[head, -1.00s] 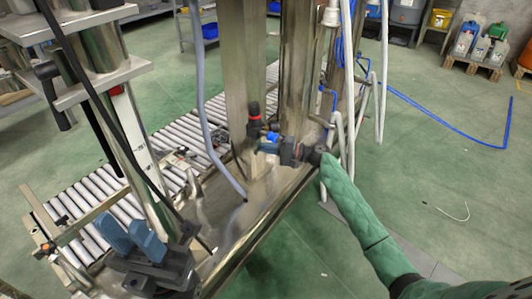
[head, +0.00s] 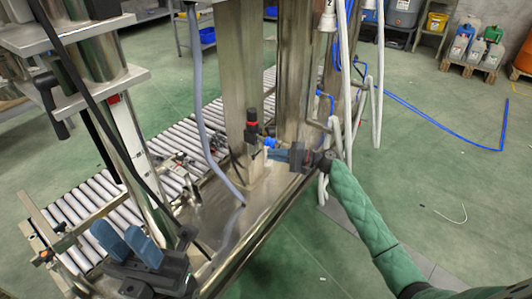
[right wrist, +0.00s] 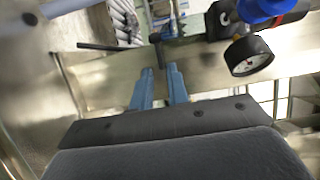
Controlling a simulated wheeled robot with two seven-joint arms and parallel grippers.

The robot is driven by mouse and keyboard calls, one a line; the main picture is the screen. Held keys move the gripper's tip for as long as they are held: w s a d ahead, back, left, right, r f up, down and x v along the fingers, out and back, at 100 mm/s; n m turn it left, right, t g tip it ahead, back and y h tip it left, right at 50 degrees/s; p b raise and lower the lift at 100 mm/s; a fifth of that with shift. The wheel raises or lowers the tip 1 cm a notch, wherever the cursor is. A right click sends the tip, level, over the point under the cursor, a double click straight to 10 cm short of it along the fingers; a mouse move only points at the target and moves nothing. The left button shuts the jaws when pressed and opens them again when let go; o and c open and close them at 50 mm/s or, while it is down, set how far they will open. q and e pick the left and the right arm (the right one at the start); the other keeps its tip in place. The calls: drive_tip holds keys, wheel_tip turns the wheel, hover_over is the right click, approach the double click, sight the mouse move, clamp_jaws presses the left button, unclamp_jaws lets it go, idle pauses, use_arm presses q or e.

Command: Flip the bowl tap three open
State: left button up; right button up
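I cannot tell for sure which part is bowl tap three. In the right wrist view a thin dark lever (right wrist: 160,50) stands just beyond my right fingertips, and a dark rod (right wrist: 100,46) sticks out to its left. My right gripper (right wrist: 159,68) has its blue fingers apart, with nothing seen between them. In the head view my right gripper (head: 270,153) is beside the steel column, just below a black and red regulator (head: 252,126). My left gripper (head: 128,238) is open and empty at the lower left, its blue fingers apart.
A round gauge (right wrist: 248,55) and a blue knob (right wrist: 262,8) sit close right of my right fingers. A grey hose (head: 203,110) hangs left of the steel column (head: 236,70). White pipes (head: 348,100) stand near my right wrist. A roller conveyor (head: 185,140) lies behind.

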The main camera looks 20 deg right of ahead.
drive_tip(key=v, duration=0.3)
drive_tip(key=shift+s+d, duration=0.1)
drive_tip(key=shift+d, duration=0.15)
